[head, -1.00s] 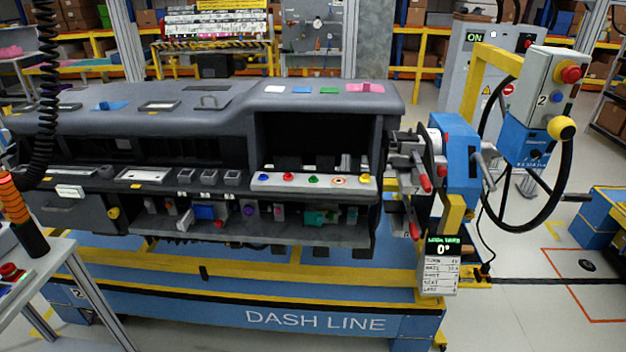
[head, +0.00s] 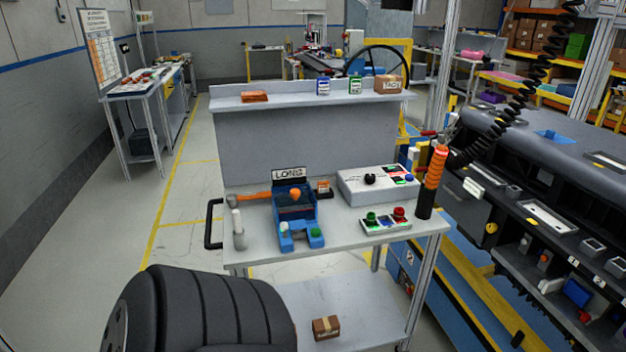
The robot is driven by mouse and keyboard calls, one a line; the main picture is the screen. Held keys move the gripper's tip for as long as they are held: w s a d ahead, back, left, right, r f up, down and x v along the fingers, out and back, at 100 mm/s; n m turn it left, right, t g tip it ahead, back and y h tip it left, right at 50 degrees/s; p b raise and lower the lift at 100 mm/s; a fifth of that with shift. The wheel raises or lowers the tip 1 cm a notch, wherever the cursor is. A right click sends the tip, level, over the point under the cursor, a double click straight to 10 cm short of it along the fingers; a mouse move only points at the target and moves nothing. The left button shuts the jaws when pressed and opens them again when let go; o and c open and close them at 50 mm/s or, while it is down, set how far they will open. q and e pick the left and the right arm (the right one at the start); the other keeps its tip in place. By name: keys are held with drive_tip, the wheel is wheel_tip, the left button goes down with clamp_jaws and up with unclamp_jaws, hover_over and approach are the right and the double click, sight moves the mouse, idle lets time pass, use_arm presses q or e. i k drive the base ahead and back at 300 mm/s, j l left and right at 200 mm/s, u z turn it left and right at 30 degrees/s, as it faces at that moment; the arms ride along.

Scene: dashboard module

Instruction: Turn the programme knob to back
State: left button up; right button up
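A black knob (head: 371,179) stands on top of a pale grey box (head: 352,193) at the right of a grey cart's worktop. It may be the programme knob; its label and pointing direction are too small to read. Neither of my grippers shows in the head view.
The cart worktop (head: 345,222) also holds a blue fixture (head: 295,212) with a LONG sign, a button box (head: 385,221) and an upright orange-and-black tool (head: 431,182). The dashboard (head: 545,150) stands close on the right. Floor is clear on the left.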

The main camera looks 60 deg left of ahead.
sight(370, 178)
drive_tip(key=u, duration=1.95)
